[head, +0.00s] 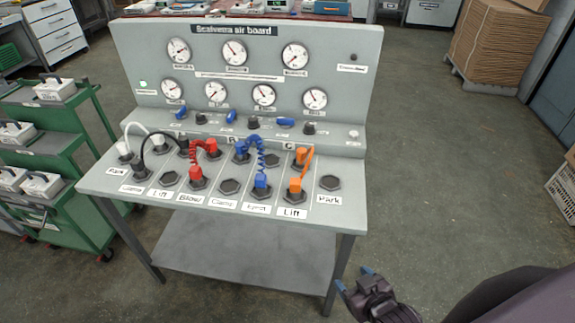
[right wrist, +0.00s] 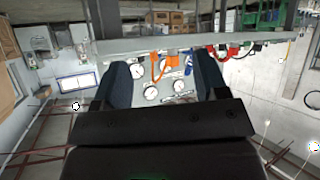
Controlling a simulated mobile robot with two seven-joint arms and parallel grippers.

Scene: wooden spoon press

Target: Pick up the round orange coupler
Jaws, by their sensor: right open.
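Two orange coupler ends joined by an orange hose are on the grey air board (head: 345,195). The upper end (head: 302,154) sits at the socket under letter C, the lower end (head: 295,186) at the socket labelled Lift. I cannot tell for sure which end is round. My right gripper (head: 354,279) is open and empty, low in front of the board's right front corner and well apart from the couplers. In the right wrist view the orange hose (right wrist: 158,69) shows upside down between the open fingers, farther off. My left gripper is not in view.
Red couplers (head: 197,180), blue couplers (head: 261,187) with coiled hoses, and black and white couplers stand left of the orange pair. The Park socket (head: 330,183) at right is empty. Gauges line the upright panel.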

